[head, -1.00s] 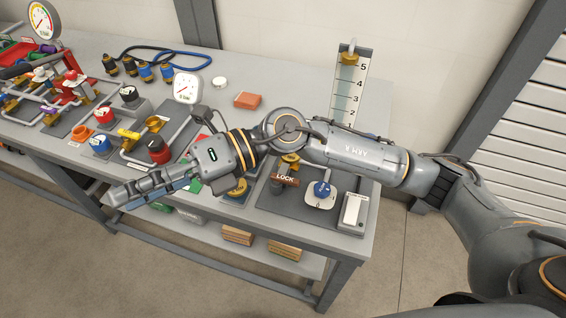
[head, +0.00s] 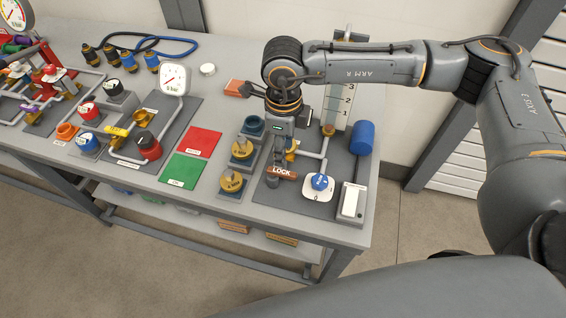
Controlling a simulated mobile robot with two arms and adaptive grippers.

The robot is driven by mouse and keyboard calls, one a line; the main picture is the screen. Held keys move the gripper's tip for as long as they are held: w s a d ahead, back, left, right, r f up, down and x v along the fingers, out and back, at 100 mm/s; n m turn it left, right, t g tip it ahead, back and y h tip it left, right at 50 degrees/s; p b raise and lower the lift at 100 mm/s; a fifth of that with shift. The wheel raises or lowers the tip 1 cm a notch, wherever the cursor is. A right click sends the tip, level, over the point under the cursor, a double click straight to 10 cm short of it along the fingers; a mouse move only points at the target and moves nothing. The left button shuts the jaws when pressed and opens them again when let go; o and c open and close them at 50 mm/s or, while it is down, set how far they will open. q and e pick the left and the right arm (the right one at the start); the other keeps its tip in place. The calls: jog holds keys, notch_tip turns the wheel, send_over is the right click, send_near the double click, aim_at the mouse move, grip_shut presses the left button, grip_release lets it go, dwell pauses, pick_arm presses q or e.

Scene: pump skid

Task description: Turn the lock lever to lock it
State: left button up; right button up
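The lock lever (head: 282,172) is a brown-orange bar marked LOCK. It lies roughly crosswise, left to right, above a dark post on the dark plate at the right part of the bench. My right gripper (head: 272,165) points down from above, right at the lever's left part. Its fingers are small and dark here, and I cannot tell whether they are open, shut or touching the lever. The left gripper is not in view.
A blue dial (head: 319,182) on a white base sits just right of the lever, with a white switch box (head: 350,203) beyond. Yellow-topped fittings (head: 232,181) stand to the left. A blue cylinder (head: 362,138) and gauge board (head: 344,105) are behind.

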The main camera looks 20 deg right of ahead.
aim_at(283, 172)
notch_tip(283, 172, down, 8)
jog(key=shift+f+p, duration=0.1)
jog(key=shift+p, duration=0.85)
jog(key=shift+c, duration=0.2)
grip_shut()
